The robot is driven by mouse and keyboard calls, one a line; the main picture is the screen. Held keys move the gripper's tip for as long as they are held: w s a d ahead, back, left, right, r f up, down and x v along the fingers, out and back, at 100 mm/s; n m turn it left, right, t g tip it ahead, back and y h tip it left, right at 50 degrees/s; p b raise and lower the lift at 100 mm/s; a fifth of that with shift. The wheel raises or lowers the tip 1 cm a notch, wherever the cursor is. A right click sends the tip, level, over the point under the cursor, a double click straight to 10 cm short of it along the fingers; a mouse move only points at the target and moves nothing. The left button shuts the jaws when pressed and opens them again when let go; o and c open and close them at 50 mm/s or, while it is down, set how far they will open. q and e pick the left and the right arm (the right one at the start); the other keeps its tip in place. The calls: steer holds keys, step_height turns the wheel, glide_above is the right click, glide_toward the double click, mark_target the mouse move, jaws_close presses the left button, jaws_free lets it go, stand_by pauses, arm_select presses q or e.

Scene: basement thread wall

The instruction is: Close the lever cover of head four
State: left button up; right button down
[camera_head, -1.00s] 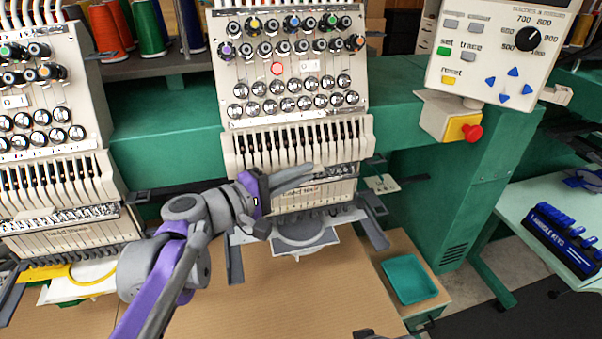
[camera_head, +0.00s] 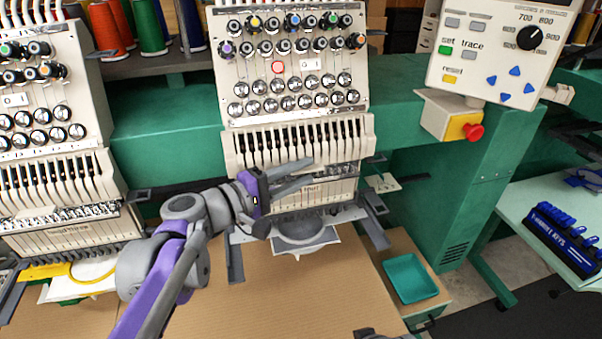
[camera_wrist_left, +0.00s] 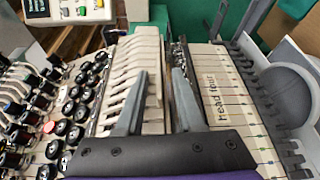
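Head four (camera_head: 292,90) is the cream embroidery head in the middle of the head view. Its lever cover (camera_head: 345,130) seems to be the ribbed, slotted cream panel below the knobs, standing out at its lower edge. In the left wrist view the ribbed cover (camera_wrist_left: 142,52) runs along the left finger, and a "Head four" label (camera_wrist_left: 213,99) is on the right. My left gripper (camera_head: 311,171) is in front of the head's lower part, fingers apart and empty; they also show in the wrist view (camera_wrist_left: 158,74). Contact with the cover cannot be told. A dark piece at the bottom edge may be my right gripper.
A neighbouring head (camera_head: 50,125) stands left. A grey hoop (camera_head: 302,232) sits below head four, between dark arms. A control panel (camera_head: 500,50) and red stop button (camera_head: 473,132) are at upper right. A teal tray (camera_head: 410,278) stands right of the brown table (camera_head: 290,295).

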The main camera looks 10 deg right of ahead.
arm_select(q)
steer(key=v, duration=1)
steer(key=shift+s+a, duration=0.2)
steer(key=shift+a, duration=0.05)
arm_select(e)
steer(key=shift+s+f, duration=0.1)
steer(key=shift+f, duration=0.25)
arm_select(q)
steer(key=shift+f, duration=0.1)
